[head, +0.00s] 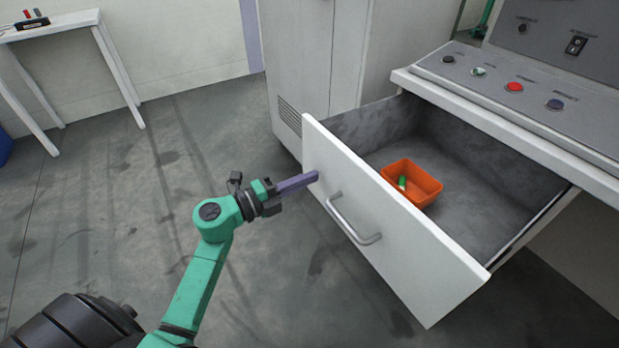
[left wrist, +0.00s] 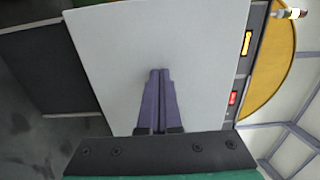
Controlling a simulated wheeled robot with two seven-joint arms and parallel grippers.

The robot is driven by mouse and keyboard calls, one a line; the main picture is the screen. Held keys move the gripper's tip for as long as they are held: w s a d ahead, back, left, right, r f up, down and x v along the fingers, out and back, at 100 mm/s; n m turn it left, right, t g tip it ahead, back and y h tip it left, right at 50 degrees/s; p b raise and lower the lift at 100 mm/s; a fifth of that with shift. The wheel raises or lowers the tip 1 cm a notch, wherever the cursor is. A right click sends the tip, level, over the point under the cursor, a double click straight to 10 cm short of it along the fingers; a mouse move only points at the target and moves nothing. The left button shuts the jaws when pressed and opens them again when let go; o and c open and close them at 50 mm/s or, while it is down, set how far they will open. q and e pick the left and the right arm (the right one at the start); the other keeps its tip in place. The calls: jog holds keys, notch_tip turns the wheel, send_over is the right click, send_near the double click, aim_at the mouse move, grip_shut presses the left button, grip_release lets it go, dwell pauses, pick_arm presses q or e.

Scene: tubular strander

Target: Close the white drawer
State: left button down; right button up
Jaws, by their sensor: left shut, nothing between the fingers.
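The white drawer (head: 400,235) is pulled well out of the grey-white cabinet in the head view. Its front panel carries a grey bar handle (head: 352,222). My left gripper (head: 314,177) is shut and empty, its purple fingers pointing at the drawer front, left of and above the handle. The fingertips look very close to the panel; I cannot tell if they touch. In the left wrist view the shut fingers (left wrist: 160,75) lie in front of the white panel (left wrist: 115,50). My right gripper is not in view.
An orange bin (head: 412,180) with a small green item sits inside the drawer. A control panel with buttons (head: 514,87) is above it. A tall cabinet (head: 300,60) stands behind, and a white table (head: 60,24) at far left. The floor left of the drawer is clear.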

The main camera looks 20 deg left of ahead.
pick_arm(q)
jog(key=shift+w+d, duration=0.25)
jog(key=shift+w, duration=0.1)
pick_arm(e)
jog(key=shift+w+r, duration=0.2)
